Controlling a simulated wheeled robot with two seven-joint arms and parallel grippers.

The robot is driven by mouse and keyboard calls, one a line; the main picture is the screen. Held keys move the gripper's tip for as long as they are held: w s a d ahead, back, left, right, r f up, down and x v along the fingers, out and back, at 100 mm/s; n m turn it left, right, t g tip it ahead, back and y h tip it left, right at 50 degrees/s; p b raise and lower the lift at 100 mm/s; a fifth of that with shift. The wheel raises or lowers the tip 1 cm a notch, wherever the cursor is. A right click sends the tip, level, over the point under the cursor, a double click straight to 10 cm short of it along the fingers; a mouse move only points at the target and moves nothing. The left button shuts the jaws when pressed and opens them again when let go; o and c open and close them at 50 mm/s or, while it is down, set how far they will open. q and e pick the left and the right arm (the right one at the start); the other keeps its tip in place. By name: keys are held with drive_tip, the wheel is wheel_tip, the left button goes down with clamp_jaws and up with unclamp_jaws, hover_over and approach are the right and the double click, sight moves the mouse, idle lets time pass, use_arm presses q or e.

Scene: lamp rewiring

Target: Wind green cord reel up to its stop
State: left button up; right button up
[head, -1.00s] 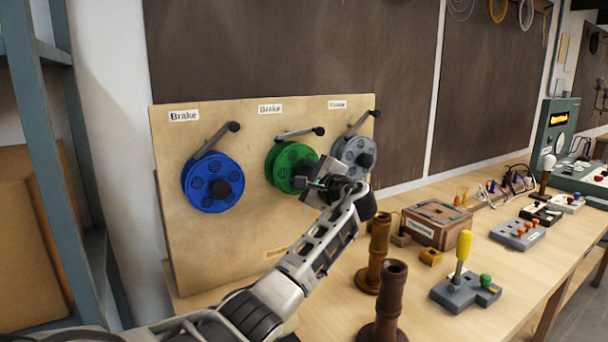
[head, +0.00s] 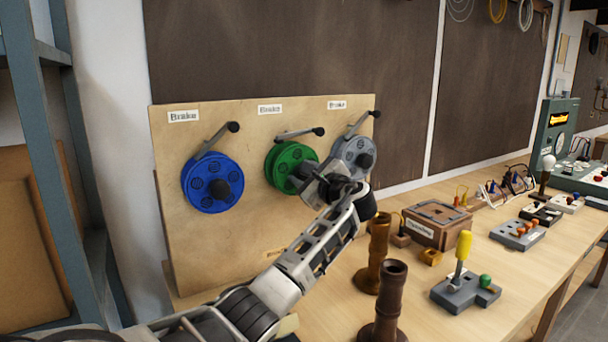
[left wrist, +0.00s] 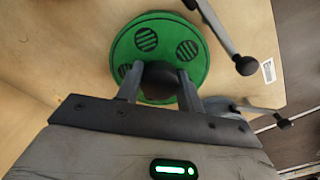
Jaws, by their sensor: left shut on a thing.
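The green cord reel (head: 283,157) is mounted on the wooden board between a blue and a grey reel. In the left wrist view the green reel (left wrist: 147,45) shows round dark vents, and its dark knob (left wrist: 160,80) sits between my left gripper's fingers. My left gripper (head: 305,182) is shut on that knob; it also shows in the left wrist view (left wrist: 160,95). The gripper hides the lower right of the reel in the head view. A brake lever (head: 300,133) with a black ball end lies across the top of the green reel. My right gripper is not in view.
The blue reel (head: 203,172) is to the left and the grey reel (head: 346,148) close to the right, each with a brake lever. Brown turned posts (head: 391,300), a wooden box (head: 435,224) and a grey switch block (head: 462,293) stand on the bench.

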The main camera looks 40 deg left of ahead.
use_arm(q)
drive_tip(key=shift+f, duration=0.2)
drive_tip(key=o, duration=1)
drive_tip(key=shift+r, duration=0.1)
drive_tip(key=b+v, duration=0.3)
drive_tip(key=v, duration=1.3)
